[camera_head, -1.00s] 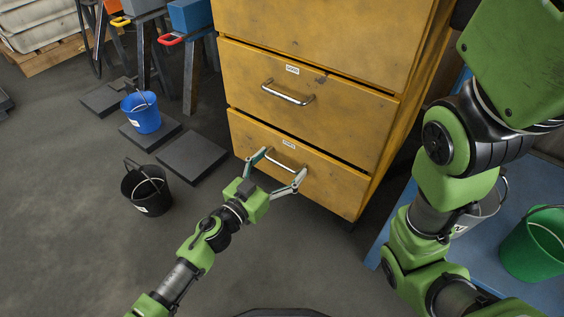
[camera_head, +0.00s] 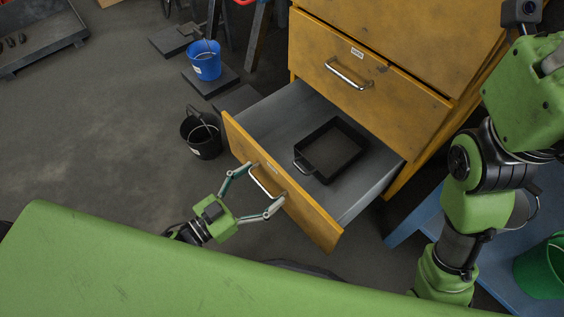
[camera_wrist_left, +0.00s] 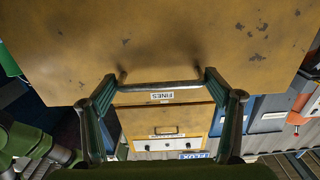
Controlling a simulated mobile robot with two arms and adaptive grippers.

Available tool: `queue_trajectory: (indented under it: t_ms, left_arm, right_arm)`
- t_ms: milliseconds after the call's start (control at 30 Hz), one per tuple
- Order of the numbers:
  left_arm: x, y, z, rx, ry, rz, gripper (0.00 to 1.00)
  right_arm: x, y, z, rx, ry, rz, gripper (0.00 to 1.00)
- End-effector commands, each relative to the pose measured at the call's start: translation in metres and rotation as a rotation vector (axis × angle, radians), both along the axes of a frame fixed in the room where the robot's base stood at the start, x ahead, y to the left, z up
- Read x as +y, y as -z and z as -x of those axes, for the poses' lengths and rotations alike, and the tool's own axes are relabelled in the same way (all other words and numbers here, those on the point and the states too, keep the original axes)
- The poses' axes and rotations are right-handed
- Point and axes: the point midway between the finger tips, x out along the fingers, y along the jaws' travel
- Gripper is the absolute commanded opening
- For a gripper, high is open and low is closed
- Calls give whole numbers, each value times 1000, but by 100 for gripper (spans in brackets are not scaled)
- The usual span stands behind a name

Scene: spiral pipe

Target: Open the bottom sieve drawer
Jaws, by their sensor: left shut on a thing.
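The bottom drawer (camera_head: 312,222) of the yellow cabinet stands well out from the cabinet, so its grey inside shows in the head view. A square black pan-like sieve (camera_head: 333,150) lies in it. My left gripper (camera_head: 265,184) is at the drawer's metal handle (camera_head: 262,181), with a finger at each end, shut on it. In the left wrist view the handle (camera_wrist_left: 160,86) spans between the two fingers, and the yellow drawer front (camera_wrist_left: 190,40) fills the top. My right arm shows at the right of the head view, but its gripper is out of view.
The closed drawer (camera_head: 375,85) above has its own handle. A black bucket (camera_head: 203,137) and a blue bucket (camera_head: 205,62) stand left of the cabinet. A blue platform (camera_head: 415,212) with a green bucket (camera_head: 543,268) is at the right.

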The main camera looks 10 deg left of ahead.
Motion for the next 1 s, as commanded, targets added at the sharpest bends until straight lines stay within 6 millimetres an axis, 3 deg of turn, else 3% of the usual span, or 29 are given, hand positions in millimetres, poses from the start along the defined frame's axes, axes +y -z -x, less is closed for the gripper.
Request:
queue_trajectory:
  t_ms: [100,300,867,900,1000]
  left_arm:
    - [11,-3,19,3,4,2,44]
    - [25,-1,38,1,5,2,44]
    - [30,0,46,-1,8,2,44]
    - [30,0,46,0,8,3,89]
    - [30,0,46,0,6,1,89]
  right_arm:
    - [-1,0,-7,28,-1,-1,40]
    - [-1,5,-12,53,-3,-3,40]
    - [-2,8,-14,63,-4,-5,40]
    - [-2,8,-14,63,-4,-5,40]
    - [-2,8,-14,63,-4,-5,40]
